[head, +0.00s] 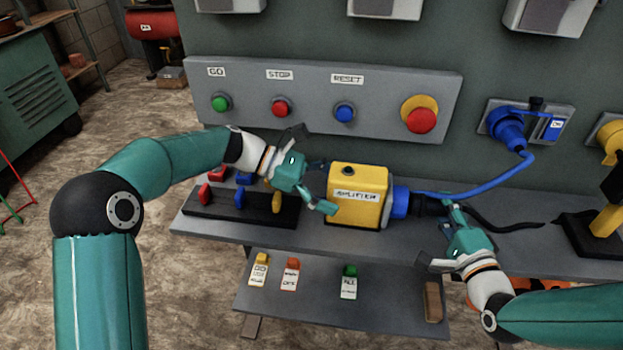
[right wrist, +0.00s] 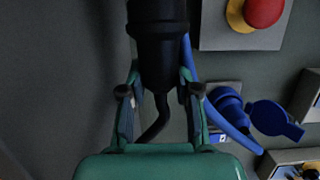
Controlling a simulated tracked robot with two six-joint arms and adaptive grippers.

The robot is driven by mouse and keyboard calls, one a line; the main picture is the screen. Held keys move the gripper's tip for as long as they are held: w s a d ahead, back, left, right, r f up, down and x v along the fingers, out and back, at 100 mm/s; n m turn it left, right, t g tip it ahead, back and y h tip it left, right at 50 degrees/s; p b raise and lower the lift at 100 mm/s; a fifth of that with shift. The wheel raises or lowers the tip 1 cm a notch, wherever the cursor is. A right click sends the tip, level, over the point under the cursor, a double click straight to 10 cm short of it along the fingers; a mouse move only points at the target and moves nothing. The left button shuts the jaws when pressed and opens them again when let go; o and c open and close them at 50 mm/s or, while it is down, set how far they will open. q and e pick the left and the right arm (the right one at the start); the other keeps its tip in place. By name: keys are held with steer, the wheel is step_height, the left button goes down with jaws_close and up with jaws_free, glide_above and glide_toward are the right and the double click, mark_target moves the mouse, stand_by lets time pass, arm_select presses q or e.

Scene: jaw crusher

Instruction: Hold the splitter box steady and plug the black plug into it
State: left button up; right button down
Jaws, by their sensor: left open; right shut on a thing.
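The yellow splitter box (head: 358,196) stands on the grey shelf, with a blue socket (head: 400,203) on its right side. My left gripper (head: 322,187) is open at the box's left side, its fingers beside the box; contact cannot be told. My right gripper (head: 447,222) is shut on the black plug (head: 428,206), right of the blue socket. The plug's front end meets the socket in the head view; how deep it sits is hidden. In the right wrist view the black plug (right wrist: 160,50) is between the fingers, its front end out of frame.
A blue cable (head: 475,186) runs from the blue wall plug (head: 508,128) towards the box. A black cable (head: 515,227) trails right. A black rack (head: 240,208) with coloured pieces stands left of the box. A button panel (head: 375,90) is behind.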

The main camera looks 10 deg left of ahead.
mark_target(349, 198)
arm_select(q)
steer(key=shift+x, duration=1.75)
steer(key=c, duration=1.7)
steer(key=shift+f, duration=0.1)
steer(key=shift+c, duration=0.2)
stand_by(0.4)
